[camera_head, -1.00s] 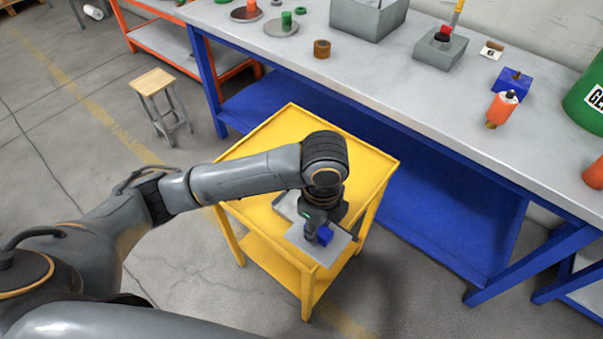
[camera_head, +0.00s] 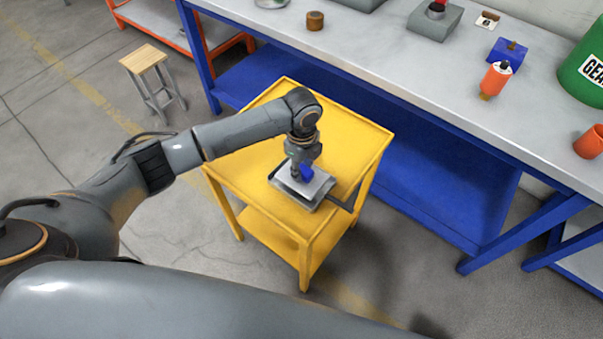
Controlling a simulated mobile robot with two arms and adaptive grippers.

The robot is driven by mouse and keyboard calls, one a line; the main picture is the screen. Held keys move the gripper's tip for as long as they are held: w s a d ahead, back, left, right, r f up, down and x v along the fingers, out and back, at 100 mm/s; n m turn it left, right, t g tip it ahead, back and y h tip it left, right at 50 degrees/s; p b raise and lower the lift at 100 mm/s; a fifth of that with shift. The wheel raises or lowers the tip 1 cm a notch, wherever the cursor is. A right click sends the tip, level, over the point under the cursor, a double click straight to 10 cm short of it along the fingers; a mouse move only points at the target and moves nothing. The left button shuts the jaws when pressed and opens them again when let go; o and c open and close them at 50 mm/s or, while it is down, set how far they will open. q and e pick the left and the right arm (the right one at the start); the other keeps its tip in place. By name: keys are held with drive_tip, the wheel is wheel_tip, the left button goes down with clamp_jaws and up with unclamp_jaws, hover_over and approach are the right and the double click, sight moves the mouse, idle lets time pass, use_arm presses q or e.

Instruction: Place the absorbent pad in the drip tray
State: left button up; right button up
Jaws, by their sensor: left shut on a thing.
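The absorbent pad (camera_head: 318,186) is a flat, light grey square with a blue grip block (camera_head: 308,173) on top. My left gripper (camera_head: 300,173) points down and is shut on this block. The drip tray (camera_head: 299,203) is a dark grey, shallow tray with a dark bar sticking out to the right. It rests on the yellow cart (camera_head: 345,140). The pad lies over the tray and covers most of its inside. I cannot tell whether the pad touches the tray floor or hangs just above it. My right gripper is not in view.
A blue workbench (camera_head: 400,65) behind the cart carries an orange bottle (camera_head: 495,80), a blue block (camera_head: 508,52), a green drum (camera_head: 585,75) and an orange cup (camera_head: 590,142). A wooden stool (camera_head: 145,62) stands at the left. The rest of the cart top is clear.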

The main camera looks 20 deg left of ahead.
sight(301, 167)
use_arm(q)
drive_tip(key=shift+w+a+f+p, duration=0.15)
drive_tip(key=shift+f+p, duration=0.15)
drive_tip(key=shift+f, duration=1.4)
drive_tip(key=o, duration=1)
drive_tip(key=shift+f, duration=0.15)
wheel_tip(301, 167, up, 12)
drive_tip(key=shift+r+b, duration=0.2)
drive_tip(key=shift+b, duration=0.15)
